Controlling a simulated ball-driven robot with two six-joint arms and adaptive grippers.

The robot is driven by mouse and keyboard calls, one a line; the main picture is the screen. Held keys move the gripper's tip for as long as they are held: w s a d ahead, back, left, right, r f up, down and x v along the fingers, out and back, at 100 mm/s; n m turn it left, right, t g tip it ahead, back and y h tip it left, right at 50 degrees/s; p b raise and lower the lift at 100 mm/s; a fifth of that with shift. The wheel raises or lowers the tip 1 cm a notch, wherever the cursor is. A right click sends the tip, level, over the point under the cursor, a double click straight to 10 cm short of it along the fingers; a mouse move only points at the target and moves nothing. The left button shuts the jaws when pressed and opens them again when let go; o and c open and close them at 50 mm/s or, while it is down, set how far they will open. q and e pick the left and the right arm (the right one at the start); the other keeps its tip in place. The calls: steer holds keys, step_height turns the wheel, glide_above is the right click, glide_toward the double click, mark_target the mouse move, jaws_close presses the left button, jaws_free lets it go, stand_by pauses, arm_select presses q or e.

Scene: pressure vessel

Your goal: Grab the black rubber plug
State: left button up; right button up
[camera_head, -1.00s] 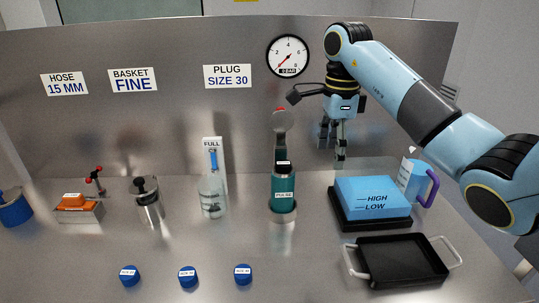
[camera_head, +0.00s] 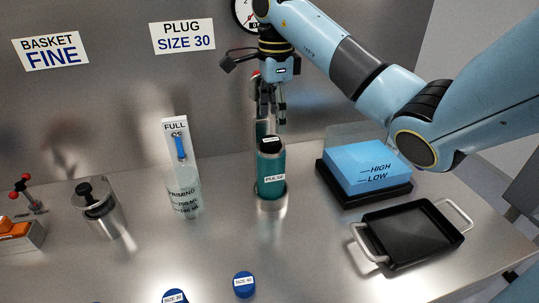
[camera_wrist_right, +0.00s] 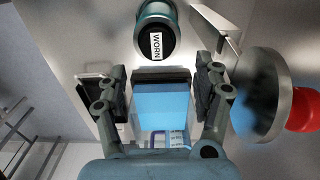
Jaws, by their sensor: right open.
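A black top marked WORN (camera_wrist_right: 155,40) sits on the teal cylinder in the right wrist view, and looks like the rubber plug. In the head view the black top (camera_head: 270,145) is on the teal cylinder (camera_head: 271,172) marked PULSE, which stands upright in a steel ring holder. My right gripper (camera_head: 270,114) is open and empty, pointing down, and appears just above the black top. In the right wrist view its fingers (camera_wrist_right: 161,92) are spread, with the black top beyond them at the upper edge, not between them. My left gripper is out of view.
A blue block (camera_head: 365,165) on a black base and a black tray (camera_head: 412,236) with handles stand at right. A clear bottle (camera_head: 184,191) and a steel canister (camera_head: 99,208) are at left. Blue caps (camera_head: 244,284) marked with sizes lie at the front.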

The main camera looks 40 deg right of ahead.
mark_target(271, 140)
steer(key=shift+a+f+b, duration=0.2)
steer(key=shift+f+b, duration=0.25)
steer(key=shift+f, duration=0.15)
steer(key=shift+a+f+b, duration=0.2)
steer(key=shift+f+b, duration=0.25)
steer(key=shift+f, duration=0.15)
steer(key=shift+a+f+b, duration=0.2)
steer(key=shift+f+b, duration=0.35)
steer(key=shift+f, duration=0.1)
steer(key=shift+f+p, duration=0.35)
steer(key=shift+p, duration=0.2)
steer(key=shift+w+f, duration=0.1)
steer(key=shift+f, duration=0.35)
steer(key=c, duration=0.4)
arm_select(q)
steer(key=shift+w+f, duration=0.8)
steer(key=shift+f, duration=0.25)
arm_select(e)
steer(key=c, duration=0.6)
steer(key=shift+c, duration=0.2)
